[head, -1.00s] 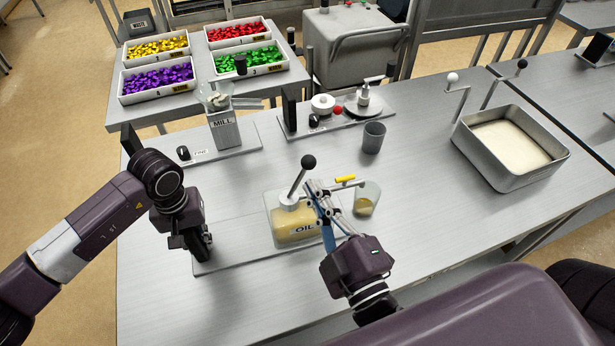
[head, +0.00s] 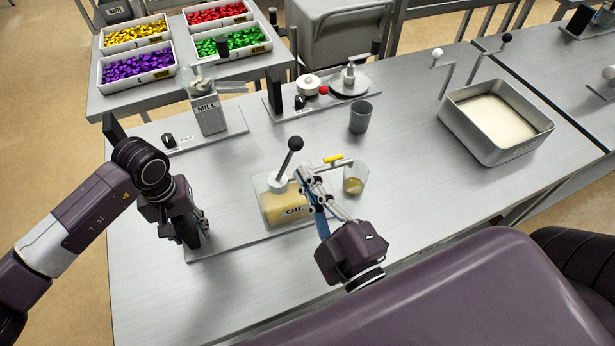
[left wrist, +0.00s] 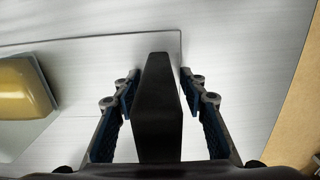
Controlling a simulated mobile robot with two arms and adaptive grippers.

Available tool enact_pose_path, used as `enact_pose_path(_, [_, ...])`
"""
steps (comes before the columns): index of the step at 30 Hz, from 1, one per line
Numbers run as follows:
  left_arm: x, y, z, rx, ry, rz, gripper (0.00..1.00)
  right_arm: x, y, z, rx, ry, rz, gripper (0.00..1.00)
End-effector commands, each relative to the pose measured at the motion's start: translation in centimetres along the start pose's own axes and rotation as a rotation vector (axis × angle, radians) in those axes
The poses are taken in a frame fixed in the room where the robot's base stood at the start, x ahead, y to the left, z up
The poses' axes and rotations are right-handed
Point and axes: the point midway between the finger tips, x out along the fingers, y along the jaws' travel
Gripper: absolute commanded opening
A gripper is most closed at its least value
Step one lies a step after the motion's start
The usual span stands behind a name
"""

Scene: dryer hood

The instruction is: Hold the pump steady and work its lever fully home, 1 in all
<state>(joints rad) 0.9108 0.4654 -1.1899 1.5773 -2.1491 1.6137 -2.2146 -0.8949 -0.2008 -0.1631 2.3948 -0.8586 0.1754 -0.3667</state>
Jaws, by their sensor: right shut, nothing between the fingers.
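The pump is a clear tank (head: 291,211) of yellow oil, marked OIL, on a grey base plate (head: 235,246). Its lever (head: 295,144), a rod with a black ball, stands up, tilted right. My right gripper (head: 303,176) is shut and empty, close by the tank's right side and below the ball; contact is unclear. My left gripper (head: 205,222) is at the plate's left end. In the left wrist view its fingers (left wrist: 159,80) straddle a black upright block (left wrist: 158,120), with bright gaps showing beside it. The tank (left wrist: 20,88) shows at left there.
A beaker (head: 355,180) stands under the spout beside my right gripper. A grey cup (head: 360,117), a mill (head: 209,115) and a metal tray (head: 497,145) stand farther back. The table between cup and tray is clear.

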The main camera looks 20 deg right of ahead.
Motion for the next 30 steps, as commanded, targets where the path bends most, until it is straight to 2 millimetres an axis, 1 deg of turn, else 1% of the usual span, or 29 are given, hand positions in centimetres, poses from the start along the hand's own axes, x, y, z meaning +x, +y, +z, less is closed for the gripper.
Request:
enact_pose_path(5, [-2.2, 0.0, -0.2, 0.000, 0.006, 0.001, 0.39, 0.0, 0.0, 0.0, 0.000, 0.000, 0.000, 0.00])
enact_pose_path(12, [-7.3, 0.0, -0.2, 0.000, 0.004, 0.000, 0.39, 0.0, 0.0, 0.0, 0.000, 0.000, 0.000, 0.00])
enact_pose_path(15, [-9.2, -0.1, -0.2, 0.001, 0.003, -0.001, 0.39, 0.0, 0.0, 0.0, 0.000, 0.000, 0.000, 0.00])
enact_pose_path(18, [-10.6, -0.1, -0.2, -0.001, 0.001, 0.000, 0.39, 0.0, 0.0, 0.0, 0.000, 0.000, 0.000, 0.00])
enact_pose_path(21, [-11.4, -0.1, -0.1, -0.001, 0.000, -0.001, 0.39, 0.0, 0.0, 0.0, 0.000, 0.000, 0.000, 0.00])
enact_pose_path(24, [-11.7, -0.1, -0.1, -0.001, -0.002, 0.000, 0.39, 0.0, 0.0, 0.0, 0.000, 0.000, 0.000, 0.00])
enact_pose_path(30, [-11.8, -0.1, -0.1, -0.001, -0.002, 0.000, 0.39, 0.0, 0.0, 0.0, 0.000, 0.000, 0.000, 0.00])
